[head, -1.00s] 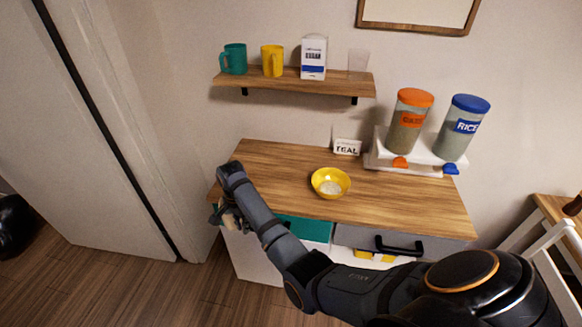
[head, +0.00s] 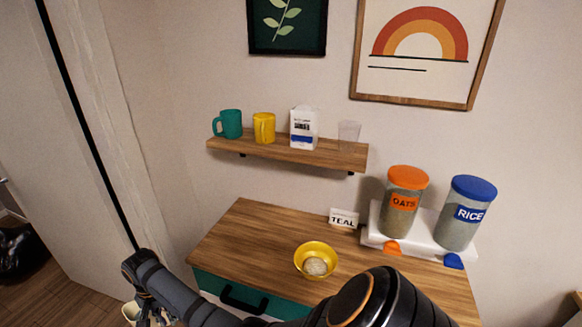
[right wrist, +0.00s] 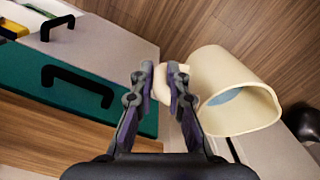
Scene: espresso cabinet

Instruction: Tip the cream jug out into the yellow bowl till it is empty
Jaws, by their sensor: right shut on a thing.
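The cream jug (right wrist: 236,110) is in my right gripper (right wrist: 162,84), which is shut on its handle in the right wrist view. A pale blue patch shows inside its mouth; I cannot tell what it is. In the head view a little of the jug (head: 131,313) shows at the bottom edge, left of the cabinet and apart from the bowl. The yellow bowl (head: 301,262) stands on the wooden cabinet top, with something whitish in it. My left gripper is in neither view.
The cabinet top (head: 255,235) is clear left of the bowl. A wall shelf (head: 290,152) holds mugs, a carton and a glass. A teal drawer (head: 215,284) faces front.

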